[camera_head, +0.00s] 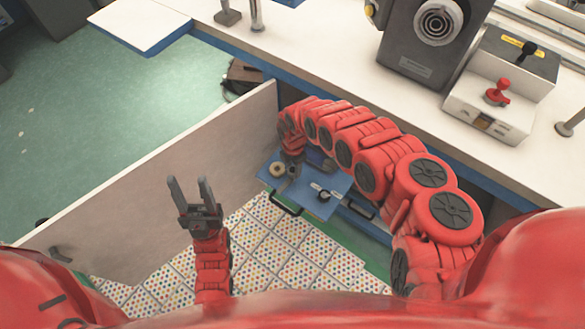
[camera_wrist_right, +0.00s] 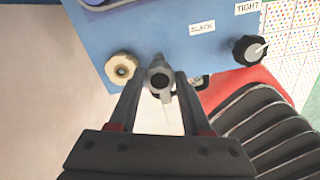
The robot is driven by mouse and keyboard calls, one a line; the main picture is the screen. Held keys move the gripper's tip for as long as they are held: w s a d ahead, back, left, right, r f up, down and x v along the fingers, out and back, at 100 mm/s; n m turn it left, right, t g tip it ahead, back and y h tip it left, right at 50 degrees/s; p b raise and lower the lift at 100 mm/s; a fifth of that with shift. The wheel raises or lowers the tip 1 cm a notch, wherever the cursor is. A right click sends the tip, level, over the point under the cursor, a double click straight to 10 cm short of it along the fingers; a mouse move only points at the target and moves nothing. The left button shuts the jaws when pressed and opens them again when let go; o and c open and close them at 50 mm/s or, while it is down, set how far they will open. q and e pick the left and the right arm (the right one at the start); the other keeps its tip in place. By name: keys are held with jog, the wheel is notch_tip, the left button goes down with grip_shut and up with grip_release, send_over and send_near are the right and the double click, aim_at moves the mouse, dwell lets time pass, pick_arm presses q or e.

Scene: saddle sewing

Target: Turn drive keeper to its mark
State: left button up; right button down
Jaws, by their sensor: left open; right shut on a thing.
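A blue panel (camera_wrist_right: 165,35) in the right wrist view carries a cream knob (camera_wrist_right: 122,68), a grey round fitting with a stem (camera_wrist_right: 160,80), and a black knob (camera_wrist_right: 247,50) with a pale pointer. The frames do not name any as the drive keeper. My right gripper (camera_wrist_right: 158,90) is shut on the grey fitting, a finger on each side. The black knob's pointer faces right; labels read SLACK (camera_wrist_right: 202,27) and TIGHT (camera_wrist_right: 248,7). In the head view, the blue panel (camera_head: 318,207) is partly behind my right arm. My left gripper (camera_head: 190,192) is open and empty, apart from the panel.
A pale upright board (camera_head: 165,170) stands left of the panel. A white worktop (camera_head: 320,55) above carries a grey machine (camera_head: 425,45) and a box with a red knob (camera_head: 497,92). Black handles (camera_head: 285,205) stick out from the panel's front. The dotted floor (camera_head: 290,250) is clear.

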jog(key=shift+n, duration=0.5)
jog(key=shift+c, duration=1.7)
grip_release()
jog(key=shift+w+r, duration=0.1)
jog(key=shift+r, duration=0.35)
notch_tip(320, 180, up, 16)
jog(key=p, duration=0.2)
jog(key=shift+r+p, duration=0.2)
jog(key=shift+p, duration=0.2)
